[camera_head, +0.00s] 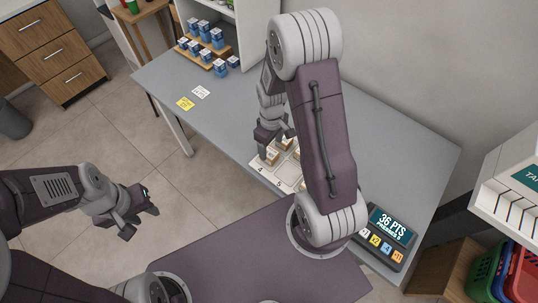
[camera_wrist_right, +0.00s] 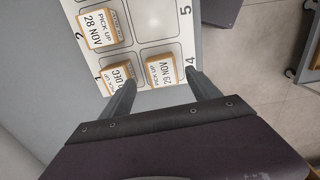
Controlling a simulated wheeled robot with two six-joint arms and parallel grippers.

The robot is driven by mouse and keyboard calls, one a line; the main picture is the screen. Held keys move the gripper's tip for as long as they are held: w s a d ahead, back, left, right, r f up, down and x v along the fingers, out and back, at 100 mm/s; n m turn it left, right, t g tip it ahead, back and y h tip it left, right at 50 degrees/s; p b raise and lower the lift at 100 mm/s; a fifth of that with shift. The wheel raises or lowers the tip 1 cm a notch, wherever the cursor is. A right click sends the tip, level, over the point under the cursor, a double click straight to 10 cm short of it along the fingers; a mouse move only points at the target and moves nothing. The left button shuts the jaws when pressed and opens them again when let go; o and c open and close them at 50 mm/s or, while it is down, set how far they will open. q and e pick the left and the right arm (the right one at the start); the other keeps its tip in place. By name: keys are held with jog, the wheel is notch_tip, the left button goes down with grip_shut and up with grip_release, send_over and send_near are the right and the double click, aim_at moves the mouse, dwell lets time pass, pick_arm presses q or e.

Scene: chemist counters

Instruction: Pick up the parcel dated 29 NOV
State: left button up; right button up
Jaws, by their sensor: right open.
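The parcel labelled PICK UP 29 NOV (camera_wrist_right: 160,72) lies on the numbered white board (camera_wrist_right: 158,28) beside the number 4 in the right wrist view. It is a small tan block with a white label. In the head view a parcel (camera_head: 269,157) sits by the number 4, partly under my right gripper (camera_head: 266,138). In the right wrist view my right gripper (camera_wrist_right: 162,92) is open, its fingers apart on either side of the 29 NOV parcel's near end. It holds nothing. My left gripper (camera_head: 142,218) is open and empty over the floor at left.
A DEC parcel (camera_wrist_right: 117,78), its day partly hidden, lies close beside my right gripper's left finger. A 28 NOV parcel (camera_wrist_right: 96,28) lies farther off. A points display (camera_head: 391,226) stands on the grey counter (camera_head: 225,125); blue-and-white boxes (camera_head: 205,35) stand at its far end.

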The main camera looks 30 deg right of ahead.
aim_at(271, 153)
jog(key=f, duration=0.4)
jog(key=shift+s+a+f, duration=0.1)
jog(key=shift+s+f, duration=0.25)
jog(key=shift+f, duration=0.05)
jog(key=shift+w+f, duration=0.15)
jog(key=shift+f, duration=0.05)
jog(key=c, duration=1.5)
jog(key=shift+r, duration=0.15)
